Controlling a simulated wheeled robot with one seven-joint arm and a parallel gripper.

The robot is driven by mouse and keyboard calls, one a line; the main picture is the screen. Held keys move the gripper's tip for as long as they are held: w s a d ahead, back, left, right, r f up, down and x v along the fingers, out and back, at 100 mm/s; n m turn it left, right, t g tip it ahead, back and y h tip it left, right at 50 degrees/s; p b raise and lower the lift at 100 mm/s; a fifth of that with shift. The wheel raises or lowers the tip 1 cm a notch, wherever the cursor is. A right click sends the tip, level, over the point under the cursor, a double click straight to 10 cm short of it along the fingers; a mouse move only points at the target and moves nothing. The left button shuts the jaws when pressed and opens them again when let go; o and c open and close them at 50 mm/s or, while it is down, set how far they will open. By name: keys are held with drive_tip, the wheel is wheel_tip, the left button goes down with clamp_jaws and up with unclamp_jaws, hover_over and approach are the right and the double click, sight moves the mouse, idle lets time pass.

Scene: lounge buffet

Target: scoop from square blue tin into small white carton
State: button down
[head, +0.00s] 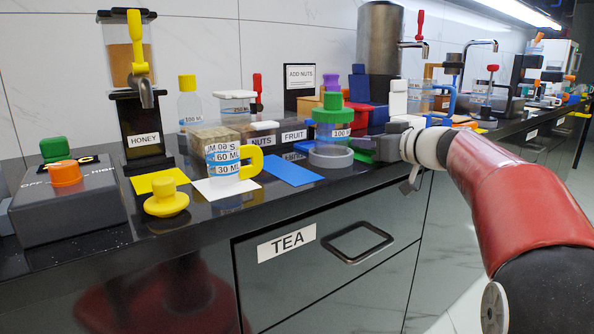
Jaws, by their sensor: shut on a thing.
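My gripper (368,148) reaches in from the right, low over the front of the black counter. It is shut on a grey thing with a round, ring-like end (330,156), in front of a clear jar with a green lid (333,108). Its handle is mostly hidden between the fingers. A dark blue box-like thing (359,88), perhaps the square blue tin, stands farther back. A small white container (398,98), perhaps the carton, stands right of it, above and behind the gripper. The insides of both are not visible.
A measuring cup with a yellow handle (225,162) stands on a white sheet, beside a blue mat (291,170). A yellow knobbed lid (166,198), a honey dispenser (127,55) and a hot plate (67,204) stand left. A metal urn (379,45) is behind.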

wheel_tip(320, 180, up, 6)
drive_tip(key=p, duration=0.3)
drive_tip(key=shift+f, duration=0.15)
wheel_tip(320, 180, down, 6)
drive_tip(key=b, duration=0.3)
drive_tip(key=s+a+f+b+v, duration=0.1)
drive_tip(key=b+v, duration=0.2)
drive_tip(key=v, duration=0.6)
drive_tip(key=shift+s+d+b, duration=0.3)
drive_tip(key=shift+b, duration=0.1)
drive_tip(key=shift+r, duration=0.2)
